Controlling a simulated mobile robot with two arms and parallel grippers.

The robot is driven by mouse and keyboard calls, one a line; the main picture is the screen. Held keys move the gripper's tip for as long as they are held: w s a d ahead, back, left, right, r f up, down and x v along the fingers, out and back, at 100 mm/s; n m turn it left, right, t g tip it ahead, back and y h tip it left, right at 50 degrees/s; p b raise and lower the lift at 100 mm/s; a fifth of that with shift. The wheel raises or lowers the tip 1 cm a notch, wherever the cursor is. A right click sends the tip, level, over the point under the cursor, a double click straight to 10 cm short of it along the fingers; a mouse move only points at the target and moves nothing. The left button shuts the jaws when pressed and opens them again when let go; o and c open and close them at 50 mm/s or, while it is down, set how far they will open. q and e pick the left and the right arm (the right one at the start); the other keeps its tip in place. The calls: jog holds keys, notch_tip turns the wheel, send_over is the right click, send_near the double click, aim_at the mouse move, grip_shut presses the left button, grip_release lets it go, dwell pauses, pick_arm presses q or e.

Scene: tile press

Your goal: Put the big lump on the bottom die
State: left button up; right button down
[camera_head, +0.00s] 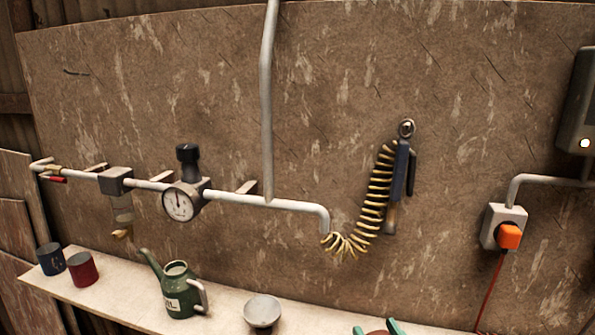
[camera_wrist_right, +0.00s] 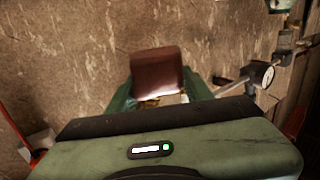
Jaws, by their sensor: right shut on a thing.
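A smooth reddish-brown lump (camera_wrist_right: 157,72) is held between the green fingers of my right gripper (camera_wrist_right: 160,93) in the right wrist view. The fingers are shut on its two sides, and it stands out past their tips. In the head view only the fingertips of the right gripper (camera_head: 376,328) and the top of the lump (camera_head: 377,332) show at the bottom edge, in front of the shelf. No other lump shows, so I cannot compare its size. The bottom die and the press are not in view. My left gripper is not in view.
A pale shelf (camera_head: 118,305) along the wall holds a blue cup (camera_head: 50,259), a red cup (camera_head: 83,269), a green oil can (camera_head: 180,290) and a grey bowl (camera_head: 262,312). Above are a pipe with a gauge (camera_head: 181,203), a coiled yellow hose (camera_head: 376,195) and a socket box (camera_head: 503,226).

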jog(key=s+d+m+h, duration=0.1)
jog(key=s+d+f+h, duration=0.1)
jog(key=s+d+m+h, duration=0.1)
jog(key=s+d+h, duration=0.1)
jog(key=shift+f+m, duration=0.3)
jog(key=shift+f, duration=0.1)
jog(key=s+f, duration=0.3)
jog(key=s, duration=0.5)
jog(key=shift+d, duration=0.15)
